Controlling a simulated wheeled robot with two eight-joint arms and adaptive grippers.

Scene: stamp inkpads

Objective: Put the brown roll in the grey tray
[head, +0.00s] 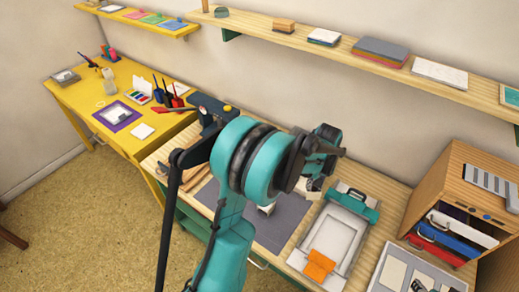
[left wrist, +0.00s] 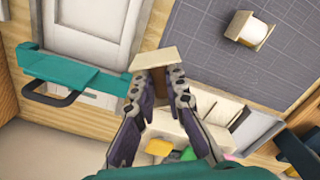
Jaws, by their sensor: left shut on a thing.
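My left gripper (left wrist: 157,82) is shut on the brown roll (left wrist: 157,80), a dark brown body with a flat cream end. In the head view my arm mostly covers my left gripper (head: 313,184), over the bench between the grey mat and the teal-barred board. The fingers hide much of the roll, and its height above the bench is hard to judge. A grey tray (head: 409,266) with pale cards lies at the lower right, apart from the gripper. My right gripper is not in view.
A white roll with cream ends (left wrist: 247,30) lies on the grey mat (left wrist: 205,45). The pale board (head: 343,222) has a teal bar (head: 354,202) and an orange piece (head: 320,264). A wooden cabinet (head: 455,180) stands at right. A shelf (head: 350,48) runs above.

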